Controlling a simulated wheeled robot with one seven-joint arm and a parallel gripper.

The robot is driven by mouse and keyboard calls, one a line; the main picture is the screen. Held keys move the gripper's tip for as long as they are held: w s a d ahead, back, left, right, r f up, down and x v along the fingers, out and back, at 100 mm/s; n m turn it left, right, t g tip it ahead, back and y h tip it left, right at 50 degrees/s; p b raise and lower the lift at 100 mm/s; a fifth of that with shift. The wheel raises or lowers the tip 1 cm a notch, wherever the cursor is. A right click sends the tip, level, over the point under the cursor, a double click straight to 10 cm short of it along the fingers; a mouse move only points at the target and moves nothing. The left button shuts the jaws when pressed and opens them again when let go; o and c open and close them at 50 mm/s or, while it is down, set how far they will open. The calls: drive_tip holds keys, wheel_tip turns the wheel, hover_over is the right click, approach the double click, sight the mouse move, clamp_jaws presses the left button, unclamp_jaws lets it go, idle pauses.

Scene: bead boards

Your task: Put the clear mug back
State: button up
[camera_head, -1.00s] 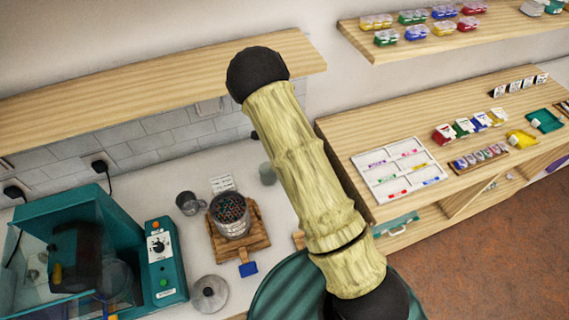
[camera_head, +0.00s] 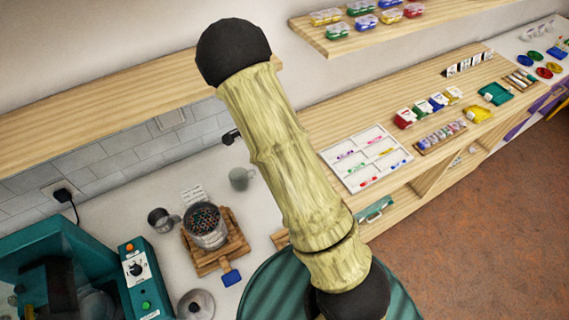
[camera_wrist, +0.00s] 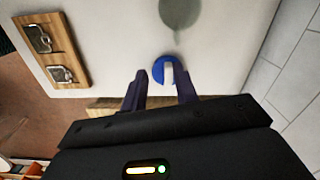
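In the head view a pale grey-green mug (camera_head: 240,178), which may be the clear mug, stands upright on the white counter beside my arm. A darker grey mug (camera_head: 160,219) stands further left. In the wrist view my gripper (camera_wrist: 160,76) has its two dark fingers apart, with nothing seen held between them. A blue disc (camera_wrist: 157,70) with a white piece on it shows beyond the fingertips; I cannot tell its height. A grey-green round shape (camera_wrist: 180,11) lies at the top of that view, too unclear to name. My gripper is hidden in the head view.
A teal machine (camera_head: 40,250) is at the left. A wooden shelf (camera_head: 90,115) overhangs the counter. A wooden board with metal fittings (camera_wrist: 65,40) shows in the wrist view.

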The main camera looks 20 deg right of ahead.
drive_tip(key=s+d+r+n+t+b, duration=0.1)
drive_tip(key=s+d+r+n, duration=0.1)
drive_tip(key=s+r+n, duration=0.4)
drive_tip(key=s+d+r+n+t+b, duration=0.1)
drive_tip(key=s+r+n, duration=0.6)
drive_tip(key=s, duration=0.5)
drive_tip(key=shift+s+d+r, duration=0.15)
drive_tip(key=shift+d+r, duration=0.05)
drive_tip(key=shift+d, duration=0.2)
